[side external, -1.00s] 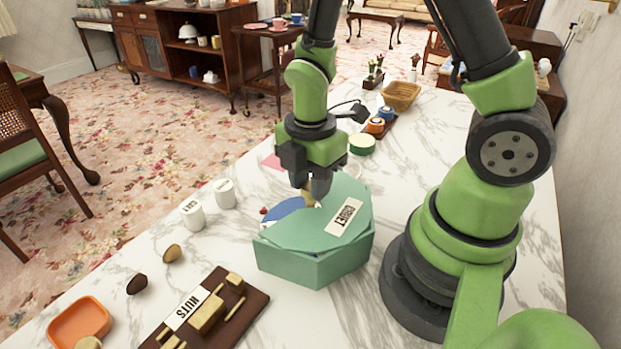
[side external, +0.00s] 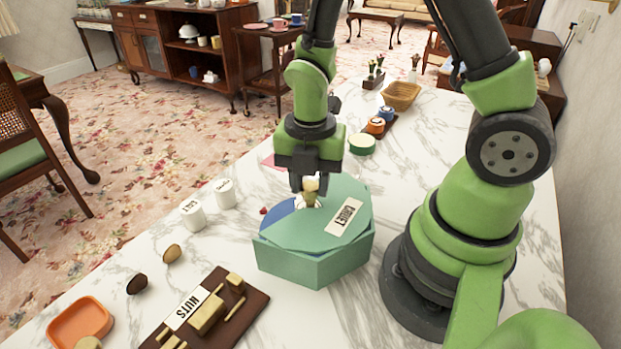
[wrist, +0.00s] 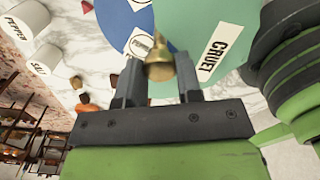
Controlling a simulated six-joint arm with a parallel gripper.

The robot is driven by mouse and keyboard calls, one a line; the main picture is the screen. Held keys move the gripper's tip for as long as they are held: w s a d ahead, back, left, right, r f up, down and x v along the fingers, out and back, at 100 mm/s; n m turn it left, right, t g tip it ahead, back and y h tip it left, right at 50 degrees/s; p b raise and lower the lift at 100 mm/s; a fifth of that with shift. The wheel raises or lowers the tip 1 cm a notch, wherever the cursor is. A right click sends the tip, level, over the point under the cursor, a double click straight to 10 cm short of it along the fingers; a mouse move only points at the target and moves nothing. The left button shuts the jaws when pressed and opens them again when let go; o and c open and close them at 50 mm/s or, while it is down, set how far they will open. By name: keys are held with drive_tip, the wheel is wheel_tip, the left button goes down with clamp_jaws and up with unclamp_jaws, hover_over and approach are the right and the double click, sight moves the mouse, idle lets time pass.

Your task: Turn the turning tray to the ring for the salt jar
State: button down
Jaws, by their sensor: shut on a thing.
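The turning tray is a green eight-sided housing (side external: 315,268) with a green top marked CRUET (side external: 347,217). A blue part (side external: 277,212) shows at the opening on its left; it also shows in the wrist view (wrist: 112,25). My gripper (side external: 310,188) is above the top, shut on a brass knob (wrist: 159,62) at the tray's middle. A small white label (wrist: 139,42) beside the knob is partly hidden and unreadable. The salt jar (wrist: 45,62), white and marked SALT, stands apart from the tray, beside the white pepper jar (wrist: 26,20).
A dark NUTS board (side external: 205,312) with pale blocks lies in front. An orange dish (side external: 80,322) and two egg-shaped pieces are at the left. A round green-rimmed tin (side external: 362,143), a small rack and a basket (side external: 401,95) stand behind.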

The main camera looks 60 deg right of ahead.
drive_tip(key=shift+n, duration=5.5)
drive_tip(key=c, duration=0.8)
unclamp_jaws()
